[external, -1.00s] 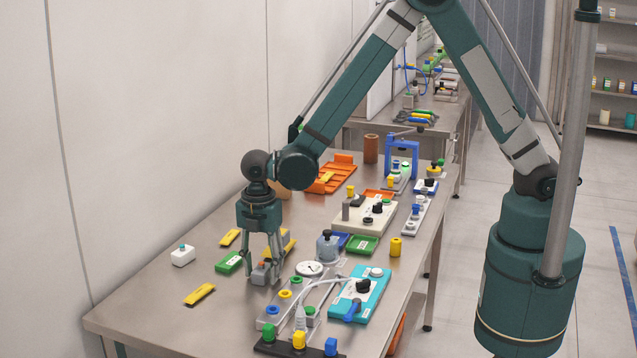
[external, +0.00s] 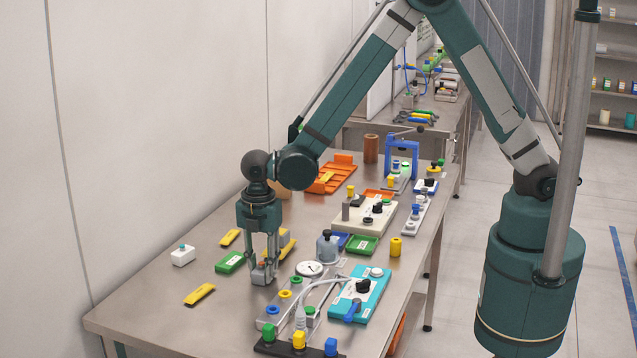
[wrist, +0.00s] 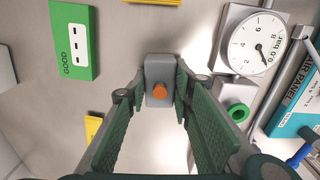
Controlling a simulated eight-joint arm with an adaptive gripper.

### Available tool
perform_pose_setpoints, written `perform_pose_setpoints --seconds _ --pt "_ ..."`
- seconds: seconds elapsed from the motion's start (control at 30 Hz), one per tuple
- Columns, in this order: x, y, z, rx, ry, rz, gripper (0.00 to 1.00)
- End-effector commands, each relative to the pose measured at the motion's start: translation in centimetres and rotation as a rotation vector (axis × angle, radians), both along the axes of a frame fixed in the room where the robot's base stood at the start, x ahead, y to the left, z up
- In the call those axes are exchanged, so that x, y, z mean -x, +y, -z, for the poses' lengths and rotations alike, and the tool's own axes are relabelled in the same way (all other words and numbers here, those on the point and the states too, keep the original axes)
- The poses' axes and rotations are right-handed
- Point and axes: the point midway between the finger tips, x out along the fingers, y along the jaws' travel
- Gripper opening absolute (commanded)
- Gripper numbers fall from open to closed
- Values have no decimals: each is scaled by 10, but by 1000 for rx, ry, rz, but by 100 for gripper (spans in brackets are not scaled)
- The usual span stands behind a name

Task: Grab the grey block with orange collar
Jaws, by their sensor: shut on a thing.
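The grey block (wrist: 159,70) with an orange round collar (wrist: 159,92) sits between my fingertips in the wrist view. My gripper (wrist: 158,85) is shut on it, with a green finger pad against each side. In the external view my gripper (external: 264,274) points straight down at the table, and the grey block (external: 259,275) shows low between the fingers, partly hidden by them. I cannot tell whether the block touches the table.
A green box marked GOOD (wrist: 76,42) lies left of my gripper. A white dial gauge (wrist: 257,43) and a valve rig with a teal panel (external: 362,292) stand close on the right. Yellow pieces (external: 199,294) lie nearby. Bare table is at the front left.

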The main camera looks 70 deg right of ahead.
Motion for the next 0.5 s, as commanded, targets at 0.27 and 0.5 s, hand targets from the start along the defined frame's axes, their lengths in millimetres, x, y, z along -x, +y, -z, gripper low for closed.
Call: perform_pose_setpoints --seconds 0.27,0.5 --pt "0 0 -7 0 0 0 11" --pt "0 0 -28 0 0 0 11"
